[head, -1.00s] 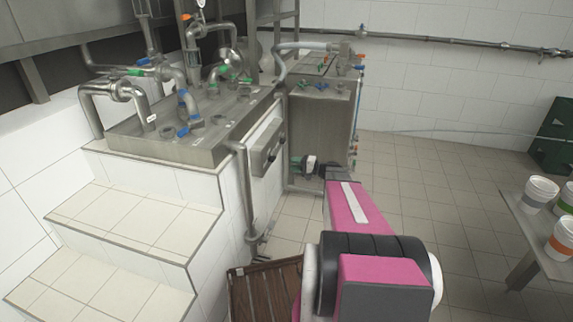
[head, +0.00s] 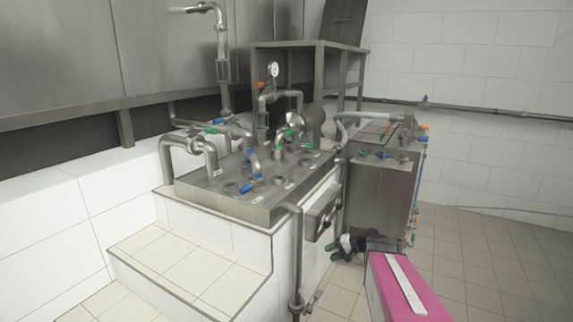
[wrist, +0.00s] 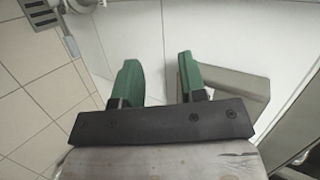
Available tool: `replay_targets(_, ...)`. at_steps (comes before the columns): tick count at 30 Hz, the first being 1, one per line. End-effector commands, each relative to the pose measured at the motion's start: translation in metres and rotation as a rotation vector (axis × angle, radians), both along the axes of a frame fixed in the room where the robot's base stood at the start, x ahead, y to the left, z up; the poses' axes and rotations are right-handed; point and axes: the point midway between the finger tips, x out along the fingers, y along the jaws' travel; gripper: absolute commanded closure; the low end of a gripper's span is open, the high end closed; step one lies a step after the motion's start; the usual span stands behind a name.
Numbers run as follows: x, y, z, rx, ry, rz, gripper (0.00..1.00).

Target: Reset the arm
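My gripper (wrist: 158,80) shows in the wrist view with its two green fingers apart and nothing between them. In the head view my pink arm reaches in from the bottom right, and my gripper (head: 336,250) is at its far end, low beside the white-tiled platform and left of the steel tank's lower part. The fingers are small there. The wrist view looks onto white and grey surfaces close behind the fingers.
A steel unit with pipes and valves (head: 235,206) stands on the white-tiled platform with steps (head: 182,262). A steel tank (head: 378,200) stands right of it. A vertical pipe (head: 296,250) runs down the platform's side. Tiled floor (head: 480,250) at the right is clear.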

Motion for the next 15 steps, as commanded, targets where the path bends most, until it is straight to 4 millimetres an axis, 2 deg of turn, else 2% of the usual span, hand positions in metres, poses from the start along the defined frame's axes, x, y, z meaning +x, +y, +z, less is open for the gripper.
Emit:
replay_targets(1,-0.018,0.011,0.002,-0.063,0.02,0.029,0.62)
replay_targets(6,-0.059,0.027,-0.004,-0.298,0.083,0.11,0.62)
replay_targets(15,-0.123,0.03,0.003,-0.724,0.123,0.215,0.62)
